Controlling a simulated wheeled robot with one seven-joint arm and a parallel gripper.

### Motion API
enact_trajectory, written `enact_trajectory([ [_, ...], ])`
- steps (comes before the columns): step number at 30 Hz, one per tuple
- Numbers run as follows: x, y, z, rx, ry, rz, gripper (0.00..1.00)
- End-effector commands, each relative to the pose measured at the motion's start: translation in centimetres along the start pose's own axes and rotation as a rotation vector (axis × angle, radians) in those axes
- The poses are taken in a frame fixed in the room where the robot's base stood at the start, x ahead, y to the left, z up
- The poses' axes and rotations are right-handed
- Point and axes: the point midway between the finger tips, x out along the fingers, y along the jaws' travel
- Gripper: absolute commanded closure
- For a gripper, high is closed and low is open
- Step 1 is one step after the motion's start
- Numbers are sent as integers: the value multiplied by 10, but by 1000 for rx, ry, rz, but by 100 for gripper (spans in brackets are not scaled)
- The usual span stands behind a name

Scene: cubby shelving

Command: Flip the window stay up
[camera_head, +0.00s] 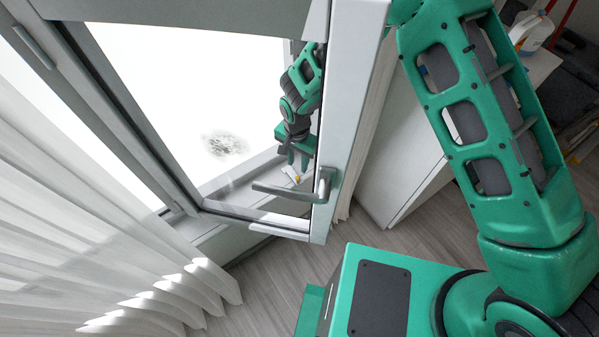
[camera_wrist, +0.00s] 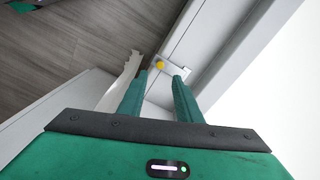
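The window stay (camera_wrist: 174,67) is a small pale bar with a yellow knob (camera_wrist: 160,64), on the white window frame just beyond my fingertips in the wrist view. In the head view it is small and pale near the sill, with a yellow spot (camera_head: 297,179). My gripper (camera_wrist: 160,79) has its two green fingers apart, with nothing seen between them. The stay lies just ahead of the gap; I cannot tell if a finger touches it. In the head view my gripper (camera_head: 294,162) shows through the glass of the open sash, just above the stay.
The open window sash (camera_head: 345,110) stands between the head camera and my gripper. Its grey handle (camera_head: 290,191) sticks out left. A sheer curtain (camera_head: 80,220) hangs at left. A white cabinet (camera_head: 405,150) with a bottle (camera_head: 531,31) on top stands at right. Wooden floor lies below.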

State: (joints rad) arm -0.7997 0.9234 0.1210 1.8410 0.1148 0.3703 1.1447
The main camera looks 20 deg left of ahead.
Motion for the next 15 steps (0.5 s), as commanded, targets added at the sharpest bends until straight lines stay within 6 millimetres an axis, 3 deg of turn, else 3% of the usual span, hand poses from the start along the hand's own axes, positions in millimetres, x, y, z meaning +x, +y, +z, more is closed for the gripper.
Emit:
enact_trajectory([
  [7, 45, 0, 1, -2, -2, 3, 68],
  [15, 72, 0, 1, -2, -1, 1, 68],
])
